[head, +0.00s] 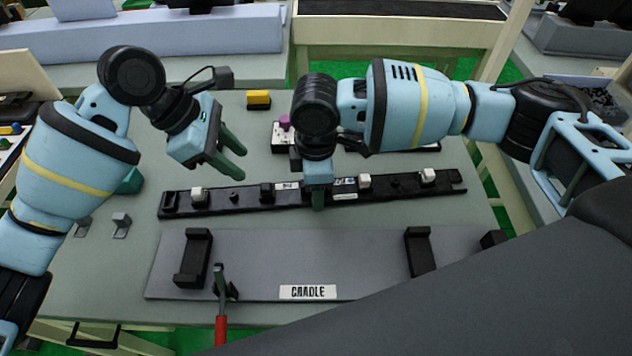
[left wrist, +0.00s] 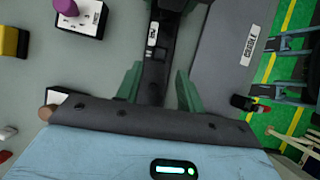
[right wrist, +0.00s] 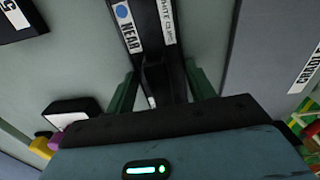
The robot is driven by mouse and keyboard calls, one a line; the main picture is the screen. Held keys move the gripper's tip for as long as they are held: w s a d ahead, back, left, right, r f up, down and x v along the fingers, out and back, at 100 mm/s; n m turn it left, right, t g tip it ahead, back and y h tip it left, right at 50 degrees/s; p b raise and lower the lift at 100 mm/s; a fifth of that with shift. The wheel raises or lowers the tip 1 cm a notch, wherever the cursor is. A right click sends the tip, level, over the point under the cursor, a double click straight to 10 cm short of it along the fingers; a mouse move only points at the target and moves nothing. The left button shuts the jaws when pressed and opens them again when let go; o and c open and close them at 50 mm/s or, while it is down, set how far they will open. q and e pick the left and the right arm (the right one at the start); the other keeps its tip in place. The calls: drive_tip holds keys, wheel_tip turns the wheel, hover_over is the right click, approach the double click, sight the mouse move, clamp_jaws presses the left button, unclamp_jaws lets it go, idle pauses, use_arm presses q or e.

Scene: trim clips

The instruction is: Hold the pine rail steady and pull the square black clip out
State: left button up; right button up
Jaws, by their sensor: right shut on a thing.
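A long rail (head: 328,194) lies across the table; it looks black rather than pine-coloured. A blocky black clip (head: 266,191) sits on its left half, and a small black clip (head: 234,197) is left of that; I cannot tell for certain which is the square one. White clips (head: 199,195) (head: 364,181) also sit on the rail. My right gripper (head: 318,199) is shut on the rail near its middle; its fingers flank the rail in the right wrist view (right wrist: 163,92). My left gripper (head: 240,164) is open and empty above and behind the rail's left half.
A yellow-and-black block (head: 258,99) and a white box with a purple knob (head: 284,123) stand behind.

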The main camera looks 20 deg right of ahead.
sight(268, 186)
use_arm(q)
drive_tip(key=shift+x, duration=4.5)
drive_tip(key=shift+s+a, duration=0.1)
clamp_jaws()
unclamp_jaws()
drive_tip(key=shift+r, duration=0.25)
